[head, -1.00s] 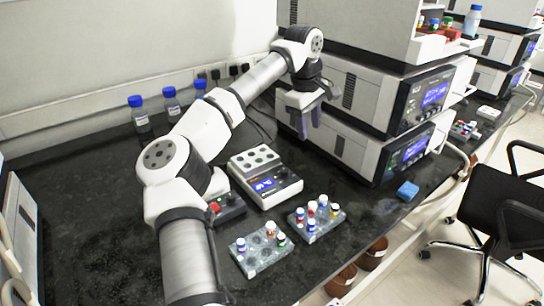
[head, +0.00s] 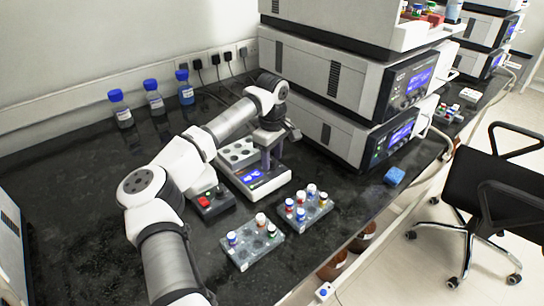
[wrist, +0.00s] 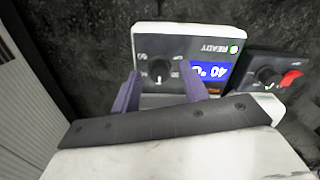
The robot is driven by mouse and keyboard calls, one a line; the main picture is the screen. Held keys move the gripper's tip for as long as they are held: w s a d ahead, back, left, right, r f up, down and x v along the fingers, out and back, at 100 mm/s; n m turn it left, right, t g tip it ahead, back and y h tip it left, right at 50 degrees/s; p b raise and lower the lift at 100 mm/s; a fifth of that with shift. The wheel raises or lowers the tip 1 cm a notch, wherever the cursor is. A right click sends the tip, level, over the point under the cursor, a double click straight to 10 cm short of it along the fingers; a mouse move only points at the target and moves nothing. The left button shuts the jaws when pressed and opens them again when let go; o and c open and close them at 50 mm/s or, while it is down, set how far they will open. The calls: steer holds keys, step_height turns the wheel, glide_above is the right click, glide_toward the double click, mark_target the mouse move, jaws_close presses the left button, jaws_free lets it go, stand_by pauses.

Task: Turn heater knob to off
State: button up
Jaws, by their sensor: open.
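The heater (head: 254,176) is a white block with a dark front panel and a blue display, standing on the black bench. In the wrist view, its panel (wrist: 183,46) reads 40 °C and READY, with a green light lit. The black heater knob (wrist: 158,69) has a light pointer mark, which points down in that picture. My gripper (wrist: 160,90) is open, with its purple fingers on either side of the knob as seen from the wrist. I cannot tell whether they touch it. In the head view, my gripper (head: 271,156) is over the heater's right end and hides the knob.
A small dark device with a red switch (head: 204,199) stands left of the heater. Two vial racks (head: 252,246) (head: 309,215) stand in front. Stacked instruments (head: 340,85) rise close on the right. Blue-capped bottles (head: 154,100) stand by the wall.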

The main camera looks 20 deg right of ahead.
steer(key=shift+f, duration=0.45)
jaws_close()
